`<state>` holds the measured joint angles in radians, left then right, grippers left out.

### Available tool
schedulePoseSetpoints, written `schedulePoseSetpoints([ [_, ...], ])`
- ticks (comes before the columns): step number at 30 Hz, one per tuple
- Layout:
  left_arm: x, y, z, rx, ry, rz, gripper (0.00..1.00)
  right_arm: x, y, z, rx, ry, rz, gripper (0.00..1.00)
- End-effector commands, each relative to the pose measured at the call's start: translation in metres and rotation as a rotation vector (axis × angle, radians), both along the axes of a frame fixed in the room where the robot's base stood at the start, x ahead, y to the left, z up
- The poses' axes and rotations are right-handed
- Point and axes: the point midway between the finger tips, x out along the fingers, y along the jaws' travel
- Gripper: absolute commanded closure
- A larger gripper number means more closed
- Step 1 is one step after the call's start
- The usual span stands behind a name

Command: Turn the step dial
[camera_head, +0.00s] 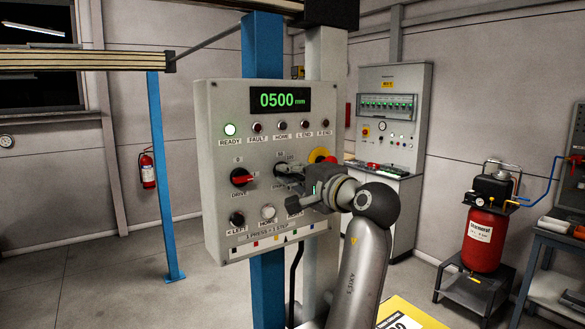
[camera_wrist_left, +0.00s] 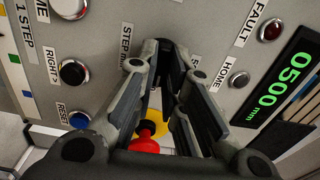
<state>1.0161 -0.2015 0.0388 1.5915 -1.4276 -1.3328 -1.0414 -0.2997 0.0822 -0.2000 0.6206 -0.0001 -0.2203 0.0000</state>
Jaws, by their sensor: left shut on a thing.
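The step dial (camera_head: 281,170) is a dark knob on the grey control panel (camera_head: 222,110) in the head view, mostly hidden by my left gripper (camera_head: 290,180). In the left wrist view the fingers of my left gripper (camera_wrist_left: 164,80) stand on both sides of the black step dial (camera_wrist_left: 165,62) and are shut on it. The dial's pointer and exact setting are hidden. The STEP label shows beside the fingers. My right gripper is in neither view.
The drive switch (camera_head: 241,177) is left of the step dial. A red emergency button (camera_wrist_left: 145,145) with a yellow ring is close by the fingers. Pushbuttons line the panel below.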

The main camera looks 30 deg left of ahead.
Motion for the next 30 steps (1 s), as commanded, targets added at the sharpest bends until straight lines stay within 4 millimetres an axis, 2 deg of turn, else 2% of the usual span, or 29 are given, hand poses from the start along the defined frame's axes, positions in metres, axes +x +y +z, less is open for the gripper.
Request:
schedulePoseSetpoints([
  [19,0.0005,-0.0004,0.0001,0.023,0.049,-0.002,1.00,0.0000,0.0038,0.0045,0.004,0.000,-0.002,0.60],
  [20,0.0005,-0.0004,0.0000,0.023,0.049,-0.002,0.88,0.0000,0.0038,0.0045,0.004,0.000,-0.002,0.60],
  [24,0.0004,-0.0003,0.0000,0.021,0.049,-0.001,0.70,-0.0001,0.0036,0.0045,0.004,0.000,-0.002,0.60],
  [30,0.0002,-0.0002,-0.0001,0.021,0.048,-0.001,0.68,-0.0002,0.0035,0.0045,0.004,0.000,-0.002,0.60],
])
